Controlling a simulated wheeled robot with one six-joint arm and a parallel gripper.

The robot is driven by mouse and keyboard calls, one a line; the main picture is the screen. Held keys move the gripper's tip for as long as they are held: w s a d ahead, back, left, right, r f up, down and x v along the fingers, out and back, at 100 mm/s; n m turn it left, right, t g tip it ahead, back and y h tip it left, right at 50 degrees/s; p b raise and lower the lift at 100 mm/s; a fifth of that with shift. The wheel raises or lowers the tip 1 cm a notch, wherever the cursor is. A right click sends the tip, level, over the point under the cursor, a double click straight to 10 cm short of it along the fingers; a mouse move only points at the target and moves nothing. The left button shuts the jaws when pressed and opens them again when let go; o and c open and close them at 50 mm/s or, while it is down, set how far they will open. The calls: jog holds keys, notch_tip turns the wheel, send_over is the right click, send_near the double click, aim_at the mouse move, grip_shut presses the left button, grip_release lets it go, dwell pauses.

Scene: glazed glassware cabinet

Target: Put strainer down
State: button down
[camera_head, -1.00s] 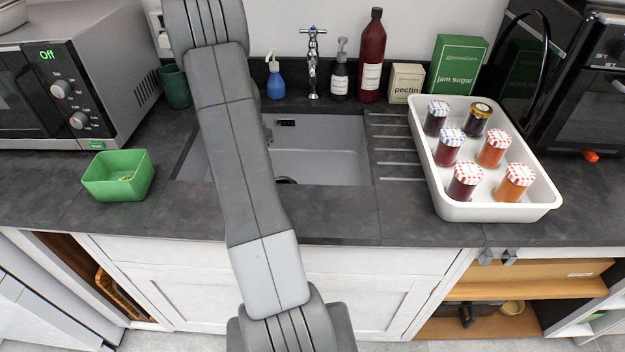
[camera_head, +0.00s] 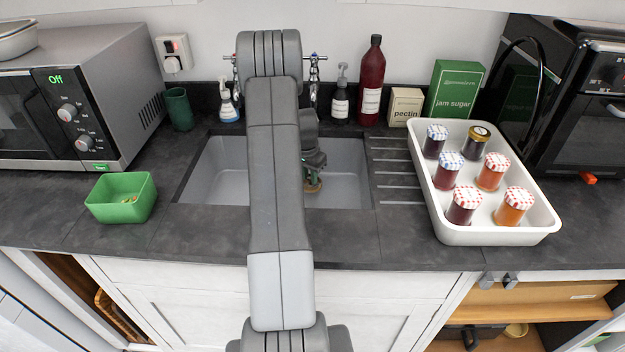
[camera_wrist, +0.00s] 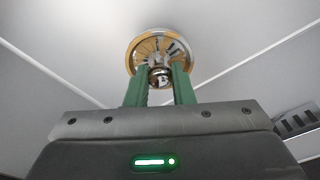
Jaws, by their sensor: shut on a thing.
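My gripper (camera_head: 309,177) reaches down into the grey sink (camera_head: 345,185), partly hidden behind my arm. Its green fingers are shut on the small metal knob of the strainer (camera_wrist: 150,47), with the wrist view showing the fingers (camera_wrist: 159,80) on either side of that knob. The strainer is a round metal disc with a gold-toned rim. In the head view, a small piece of the strainer (camera_head: 315,187) shows below the fingers, low in the sink. I cannot tell if it rests in the drain or hangs just above it.
A white tray (camera_head: 543,222) with several jam jars stands right of the sink. A green bowl (camera_head: 122,205) and a microwave (camera_head: 75,110) are at the left. Bottles, boxes and the tap (camera_head: 314,75) line the back. The front counter strip is clear.

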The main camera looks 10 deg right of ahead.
aim_at(310, 180)
jog(key=shift+d, duration=0.5)
jog(key=shift+f+p, duration=0.45)
jog(key=shift+f, duration=1.3)
jog(key=shift+f, duration=0.25)
jog(key=c, duration=1.3)
grip_release()
jog(key=shift+r, duration=0.15)
jog(key=shift+o, duration=0.2)
notch_tip(310, 180, up, 12)
jog(key=s+a+b, duration=0.1)
